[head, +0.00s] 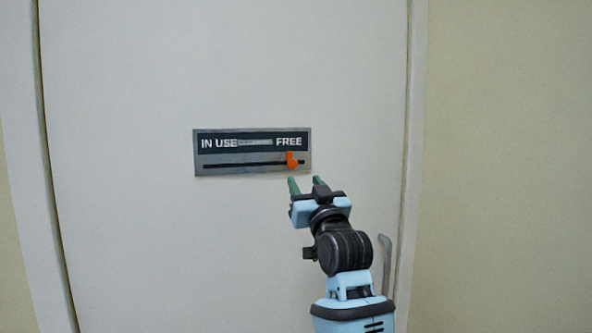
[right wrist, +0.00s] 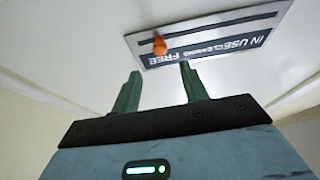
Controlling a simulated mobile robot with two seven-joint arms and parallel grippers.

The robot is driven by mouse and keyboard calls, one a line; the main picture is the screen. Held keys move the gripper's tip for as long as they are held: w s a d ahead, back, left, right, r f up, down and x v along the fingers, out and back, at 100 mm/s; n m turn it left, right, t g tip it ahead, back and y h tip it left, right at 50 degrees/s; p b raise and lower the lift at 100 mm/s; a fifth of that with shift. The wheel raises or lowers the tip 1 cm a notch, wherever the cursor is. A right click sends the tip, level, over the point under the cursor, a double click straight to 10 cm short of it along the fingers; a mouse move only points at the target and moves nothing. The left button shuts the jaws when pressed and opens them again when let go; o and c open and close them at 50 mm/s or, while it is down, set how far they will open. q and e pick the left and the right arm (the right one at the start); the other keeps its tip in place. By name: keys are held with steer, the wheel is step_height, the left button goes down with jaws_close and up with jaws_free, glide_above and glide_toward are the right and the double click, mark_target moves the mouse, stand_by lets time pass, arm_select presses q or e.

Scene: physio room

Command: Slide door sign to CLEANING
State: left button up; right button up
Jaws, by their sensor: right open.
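The door sign (head: 252,172) is a grey plate on the white door, with a dark band reading IN USE at left, a blurred middle word, and FREE at right. Below the words is a black slot with an orange slider knob (head: 292,160) near its right end, under FREE. In the right wrist view the sign (right wrist: 215,40) shows upside down, with the orange knob (right wrist: 160,45) beyond the fingertips. My right gripper (head: 305,181) is open and empty, just below the knob and apart from it; its green fingers (right wrist: 160,70) point toward the sign. My left gripper is not in view.
The white door (head: 130,240) fills most of the head view. A grey door handle (head: 386,265) is at the lower right, close behind my right arm. The door frame (head: 415,120) and a beige wall (head: 510,160) are to the right. The door around the sign is clear.

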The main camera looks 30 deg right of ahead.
mark_target(293, 165)
steer(key=shift+x, duration=3.85)
steer(key=shift+f, duration=0.1)
steer(key=shift+w, duration=0.1)
jaws_close()
